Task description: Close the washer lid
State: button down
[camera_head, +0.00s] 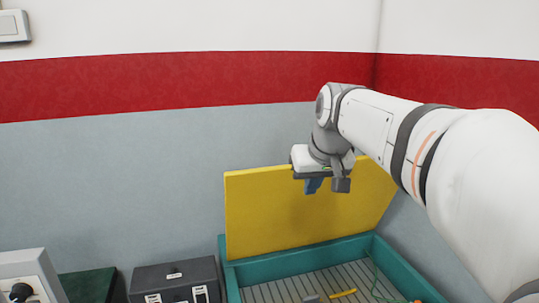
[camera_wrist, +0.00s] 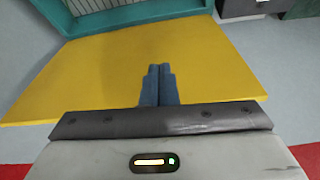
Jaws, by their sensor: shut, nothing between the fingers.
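The washer lid (camera_head: 280,220) is a flat yellow panel that stands raised at the back of the teal washer tub (camera_head: 300,262). In the wrist view the lid (camera_wrist: 90,75) spreads wide beyond my fingers. My gripper (camera_head: 313,185) is in front of the lid's upper part, near its top edge. In the wrist view my gripper (camera_wrist: 160,70) shows two blue fingers pressed together with nothing between them. I cannot tell whether the fingers touch the lid. The tub (camera_wrist: 150,14) also shows at the top of the wrist view.
The tub is open, with a slatted floor (camera_head: 330,280) and a yellow piece (camera_head: 343,293) inside. A black case (camera_head: 175,275) and a grey device with a dark knob (camera_head: 25,275) stand at the left. A wall (camera_head: 120,170) rises behind the lid.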

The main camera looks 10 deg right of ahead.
jog(key=w+r+n+t, duration=0.1)
jog(key=w+r+t, duration=0.1)
jog(key=w+r, duration=0.85)
jog(key=shift+y, duration=0.3)
jog(key=f, duration=0.2)
jog(key=w+a+f+p, duration=0.1)
jog(key=f, duration=0.2)
jog(key=w+f, duration=0.1)
jog(key=f, duration=0.2)
jog(key=shift+w+a+f+p, duration=0.2)
jog(key=shift+p, duration=0.1)
jog(key=shift+f, duration=0.2)
jog(key=shift+s, duration=0.1)
